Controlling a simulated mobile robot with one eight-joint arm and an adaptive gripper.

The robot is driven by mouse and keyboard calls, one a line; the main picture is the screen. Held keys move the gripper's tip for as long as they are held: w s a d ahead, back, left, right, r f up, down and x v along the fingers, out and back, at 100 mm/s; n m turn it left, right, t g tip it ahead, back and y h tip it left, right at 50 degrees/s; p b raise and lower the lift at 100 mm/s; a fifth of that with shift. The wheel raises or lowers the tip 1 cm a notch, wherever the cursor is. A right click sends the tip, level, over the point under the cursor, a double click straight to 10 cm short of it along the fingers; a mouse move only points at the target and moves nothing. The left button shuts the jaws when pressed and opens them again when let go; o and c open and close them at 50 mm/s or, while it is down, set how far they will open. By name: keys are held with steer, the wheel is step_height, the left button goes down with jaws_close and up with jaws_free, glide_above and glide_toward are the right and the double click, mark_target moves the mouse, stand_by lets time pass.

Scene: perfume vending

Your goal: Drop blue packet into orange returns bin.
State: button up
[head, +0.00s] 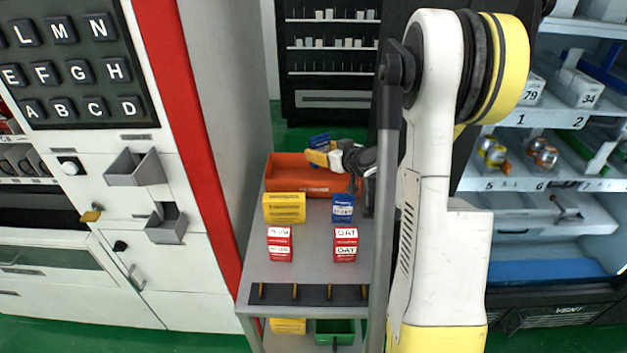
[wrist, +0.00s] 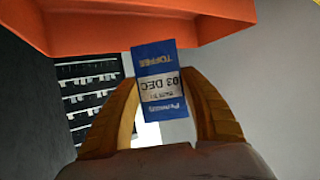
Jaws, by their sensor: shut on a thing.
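My gripper (head: 320,158) is shut on a blue packet (head: 320,141) at the back of the cart. The orange returns bin (head: 290,183) sits at the cart's far end. In the head view the packet appears above the bin's back part; its exact height over the bin is hard to tell. The bin's orange wall (wrist: 130,28) fills the top of the wrist view.
On the grey cart (head: 300,272), a yellow packet (head: 284,208), another blue packet (head: 343,207) and two red boxes (head: 279,243) (head: 345,244) stand before the bin. A vending panel (head: 75,60) is at left, stocked shelves (head: 560,118) at right.

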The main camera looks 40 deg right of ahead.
steer(key=o, duration=1.2)
steer(key=shift+o, duration=0.2)
steer(key=d+v, duration=0.1)
steer(key=v, duration=1.1)
steer(key=shift+a, duration=0.45)
steer(key=a+r+g+y, duration=0.1)
steer(key=a+g+y, duration=0.1)
steer(key=a, duration=0.9)
steer(key=s+a+r+n+g, duration=0.1)
steer(key=s+a+g, duration=0.3)
steer(key=s+a, duration=1)
steer(key=a+r, duration=0.1)
steer(key=a, duration=0.3)
steer(key=shift+h, duration=0.4)
